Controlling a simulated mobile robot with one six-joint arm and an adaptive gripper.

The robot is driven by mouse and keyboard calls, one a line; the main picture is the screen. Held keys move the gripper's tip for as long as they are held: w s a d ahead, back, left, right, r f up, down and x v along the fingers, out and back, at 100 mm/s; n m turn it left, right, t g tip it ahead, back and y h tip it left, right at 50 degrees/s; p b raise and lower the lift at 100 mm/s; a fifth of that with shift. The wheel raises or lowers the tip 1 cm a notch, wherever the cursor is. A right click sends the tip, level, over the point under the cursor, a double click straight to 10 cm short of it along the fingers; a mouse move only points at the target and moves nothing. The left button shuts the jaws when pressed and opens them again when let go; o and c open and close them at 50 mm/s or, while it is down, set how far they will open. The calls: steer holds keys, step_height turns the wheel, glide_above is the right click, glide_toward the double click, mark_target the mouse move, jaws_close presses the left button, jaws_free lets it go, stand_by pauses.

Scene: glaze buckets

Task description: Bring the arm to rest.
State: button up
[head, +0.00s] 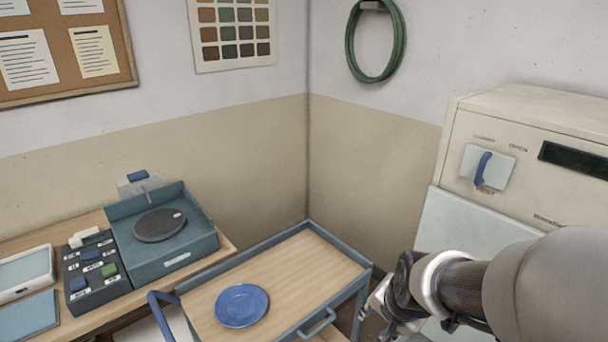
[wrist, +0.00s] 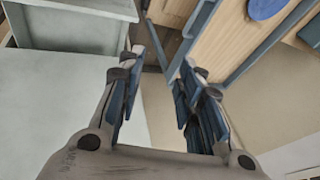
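My arm reaches in from the right edge of the head view, with my gripper (head: 378,305) near the right side of the wooden-topped cart. In the wrist view my gripper (wrist: 162,72) has its two dark blue finger pads apart, with nothing between them. The far end of the gripper is partly hidden by my wrist in the head view.
A blue plate (head: 242,305) lies on the cart (head: 305,258), which has blue-grey rails and a handle. A cream machine (head: 530,130) with a blue lever stands at right, close to my arm. A wooden bench (head: 60,237) at left holds a turntable unit (head: 180,250) and a button box (head: 97,285).

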steer(key=s+r+n, duration=0.4)
steer(key=s, duration=0.5)
steer(key=s+r+n, duration=0.4)
steer(key=s+r, duration=0.1)
steer(key=s, duration=0.4)
steer(key=shift+a+r+n+g, duration=0.2)
steer(key=shift+a+n+g, duration=0.1)
steer(key=shift+a+n, duration=0.1)
